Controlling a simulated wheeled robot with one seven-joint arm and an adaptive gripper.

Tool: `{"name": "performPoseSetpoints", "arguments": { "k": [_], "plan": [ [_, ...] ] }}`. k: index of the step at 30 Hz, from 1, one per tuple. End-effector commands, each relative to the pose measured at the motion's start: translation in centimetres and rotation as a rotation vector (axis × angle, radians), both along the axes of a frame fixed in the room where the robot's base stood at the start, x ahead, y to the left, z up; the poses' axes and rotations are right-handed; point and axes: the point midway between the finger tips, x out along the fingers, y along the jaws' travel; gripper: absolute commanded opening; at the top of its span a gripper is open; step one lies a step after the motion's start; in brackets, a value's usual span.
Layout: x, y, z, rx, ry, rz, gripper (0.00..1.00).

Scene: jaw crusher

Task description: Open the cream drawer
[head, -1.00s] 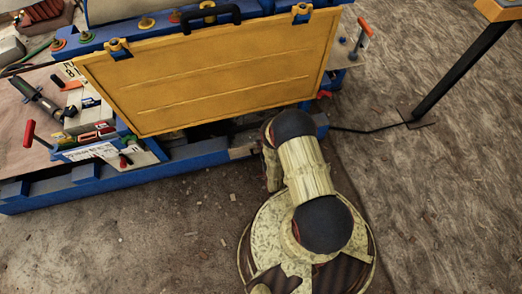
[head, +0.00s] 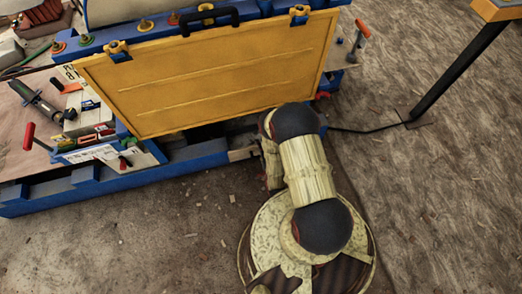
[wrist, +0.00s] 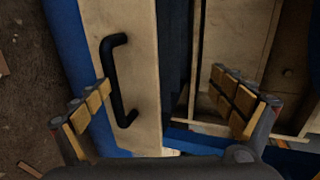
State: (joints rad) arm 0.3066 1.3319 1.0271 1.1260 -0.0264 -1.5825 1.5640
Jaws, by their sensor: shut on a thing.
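The cream drawer (wrist: 143,75) shows in the wrist view as a pale front panel with a black bar handle (wrist: 120,80). Its front runs from top to bottom, left of centre. My gripper (wrist: 160,82) has one padded finger on the handle side and the other on the inner side of the panel. The fingers are far apart, with the handle and panel between them, and the gripper is shut on the drawer. Exact contact points are hard to see. In the head view my arm and the yellow panel hide the gripper and most of the drawer.
A yellow panel (head: 215,75) hangs on the blue machine frame (head: 60,190) above my arm. Tools crowd a board (head: 20,140) at left. A black post (head: 460,75) stands at right. Open floor (head: 130,250) lies in front.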

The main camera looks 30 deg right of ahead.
Motion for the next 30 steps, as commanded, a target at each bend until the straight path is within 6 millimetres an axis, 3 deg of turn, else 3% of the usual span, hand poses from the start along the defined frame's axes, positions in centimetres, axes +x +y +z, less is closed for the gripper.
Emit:
{"name": "performPoseSetpoints", "arguments": {
  "k": [1,5,30],
  "plan": [
    [0.6,-0.2,0.7,-0.005,-0.015,0.0,0.69],
    [-0.5,0.1,0.5,-0.002,-0.007,0.0,0.28],
    [-6.1,1.7,1.0,0.001,0.005,0.0,0.28]
  ]
}}
